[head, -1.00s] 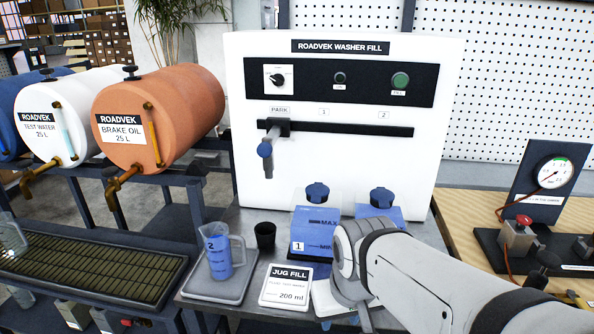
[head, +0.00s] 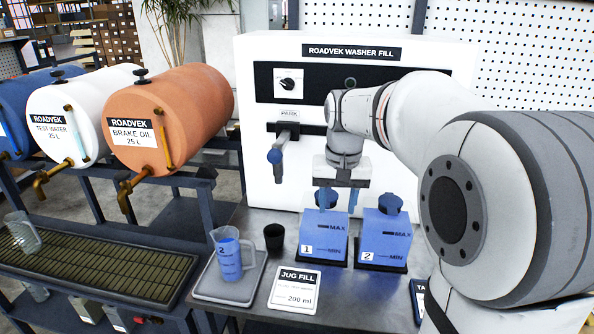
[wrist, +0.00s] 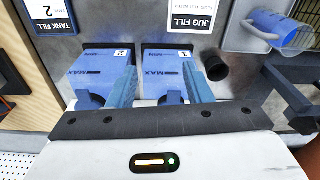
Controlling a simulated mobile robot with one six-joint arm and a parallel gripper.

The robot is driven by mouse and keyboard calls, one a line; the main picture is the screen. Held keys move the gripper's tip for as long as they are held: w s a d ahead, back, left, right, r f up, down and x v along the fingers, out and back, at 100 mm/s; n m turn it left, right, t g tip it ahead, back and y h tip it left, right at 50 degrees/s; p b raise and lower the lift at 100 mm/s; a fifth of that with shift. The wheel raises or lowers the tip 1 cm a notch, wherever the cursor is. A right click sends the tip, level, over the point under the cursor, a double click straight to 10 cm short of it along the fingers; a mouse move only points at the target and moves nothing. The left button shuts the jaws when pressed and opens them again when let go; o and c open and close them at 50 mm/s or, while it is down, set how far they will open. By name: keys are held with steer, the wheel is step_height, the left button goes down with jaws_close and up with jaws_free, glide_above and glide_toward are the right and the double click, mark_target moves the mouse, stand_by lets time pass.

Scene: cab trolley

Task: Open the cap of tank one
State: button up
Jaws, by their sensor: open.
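Tank one (head: 324,239) is a blue box tank with a "1" label, standing on the bench before the white washer fill machine. Its dark blue cap (head: 325,198) sits on top, partly covered by my gripper. My gripper (head: 338,202) points down over tank one with its two blue fingers apart. In the wrist view, my gripper's fingers (wrist: 160,76) stand on either side of tank one (wrist: 165,68), and its cap (wrist: 172,97) shows low between them. I cannot tell whether a finger touches the cap. The cap looks seated.
Tank two (head: 386,240) with its blue cap (head: 389,203) stands close on the right. A jug of blue liquid (head: 229,254) on a tray, a black cup (head: 274,238) and a jug fill card (head: 296,289) are nearby. The machine's nozzle (head: 277,160) hangs at left.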

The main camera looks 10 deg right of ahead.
steer(key=shift+m+g, duration=0.5)
steer(key=shift+m, duration=0.2)
steer(key=w, duration=0.3)
steer(key=w+r+p, duration=0.1)
steer(key=w, duration=0.7)
steer(key=shift+r+p, duration=0.2)
steer(key=shift+p, duration=0.2)
step_height(320, 180, down, 7)
steer(key=shift+f+p, duration=0.15)
steer(key=shift+p, duration=0.15)
jaws_close()
